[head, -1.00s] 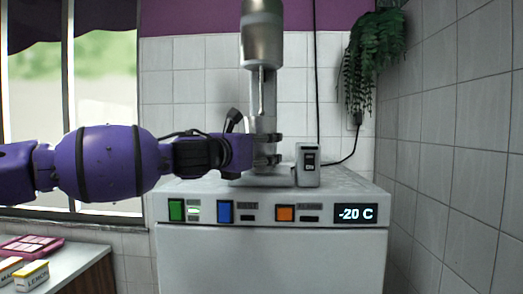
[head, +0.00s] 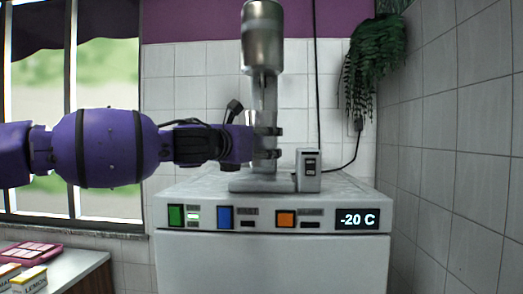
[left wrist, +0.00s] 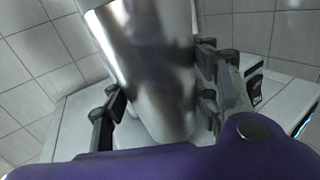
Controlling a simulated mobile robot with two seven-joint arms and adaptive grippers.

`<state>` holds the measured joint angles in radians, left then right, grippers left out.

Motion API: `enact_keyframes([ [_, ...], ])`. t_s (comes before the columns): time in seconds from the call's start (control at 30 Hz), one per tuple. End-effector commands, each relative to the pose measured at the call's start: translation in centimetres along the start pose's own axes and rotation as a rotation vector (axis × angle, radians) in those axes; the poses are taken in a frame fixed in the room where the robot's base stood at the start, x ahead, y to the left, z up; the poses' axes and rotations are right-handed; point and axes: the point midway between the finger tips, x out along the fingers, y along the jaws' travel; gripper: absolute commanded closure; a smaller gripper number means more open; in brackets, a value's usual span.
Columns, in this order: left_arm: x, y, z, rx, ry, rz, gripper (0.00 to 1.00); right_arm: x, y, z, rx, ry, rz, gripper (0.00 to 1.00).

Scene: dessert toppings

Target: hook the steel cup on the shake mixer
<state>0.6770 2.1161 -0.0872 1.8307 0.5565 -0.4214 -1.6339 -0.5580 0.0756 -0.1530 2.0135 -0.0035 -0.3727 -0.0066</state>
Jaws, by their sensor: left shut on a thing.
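The shake mixer stands on the white freezer, with its steel motor head (head: 263,45) on top and a thin spindle hanging from it. My left gripper (head: 270,144) reaches in from the left, below the motor head and in front of the mixer's column. It is shut on the steel cup, which fills the left wrist view (left wrist: 150,70) between the two dark fingers (left wrist: 160,90). In the head view the cup is hard to tell from the grey column. The spindle's lower end is not clear, and I cannot tell whether the cup's rim touches the mixer. My right gripper is out of view.
The freezer (head: 272,262) has coloured buttons and a -20 C display. A grey switch box (head: 308,170) stands right of the mixer. A hanging plant (head: 372,60) is at the right. A counter with a pink tray (head: 30,252) and small boxes is at lower left.

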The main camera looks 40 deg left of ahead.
Motion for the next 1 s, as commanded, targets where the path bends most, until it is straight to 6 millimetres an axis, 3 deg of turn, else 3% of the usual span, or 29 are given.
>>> enact_keyframes([
  [0.47, 0.0, 0.0, 0.5, 0.001, -0.004, 0.0, 0.86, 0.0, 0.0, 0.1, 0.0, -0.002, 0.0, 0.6],
  [1.0, 0.2, 0.2, 2.9, 0.002, -0.003, 0.0, 0.86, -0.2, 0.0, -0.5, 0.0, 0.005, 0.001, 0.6],
])
